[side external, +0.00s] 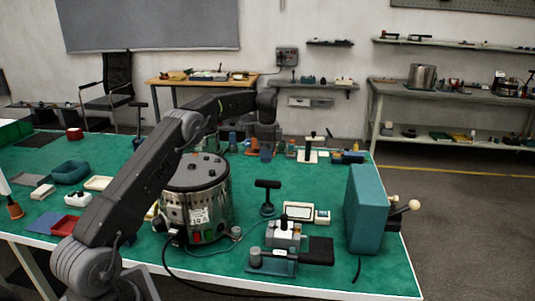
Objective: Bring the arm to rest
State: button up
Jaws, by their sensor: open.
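My arm rises from the lower left of the side external view and bends over a round metal canister with a dark lid (195,200). Its forearm reaches away toward the far side of the green table (130,165). My gripper (265,151) points down near the back edge of the table, among small items. It is small and dark in this view; I take it as open, and I see nothing held in it. Its fingertips are partly lost against the items behind, so I cannot tell its exact height above the table.
A teal upright box (366,209) stands at the right edge. A black T-handled tool (267,197) and a small grey-and-white device (284,235) stand in front.

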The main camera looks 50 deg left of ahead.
jog(key=s+d+r+n+t, duration=0.1)
jog(key=s+d+r+n, duration=0.1)
jog(key=s+d+r, duration=0.55)
jog(key=s+d+r+n+t, duration=0.2)
jog(key=s+d+r, duration=0.3)
jog(key=d+r, duration=0.5)
jog(key=s+d+f+n+t, duration=0.1)
jog(key=s+d, duration=0.4)
jog(key=s, duration=0.6)
jog(key=s+d+f+n+t, duration=0.1)
jog(key=s+d+f+n, duration=0.3)
jog(key=s, duration=0.8)
jog(key=shift+d+f+t, duration=0.25)
jog(key=shift+d+t, duration=0.05)
jog(key=shift+d, duration=0.95)
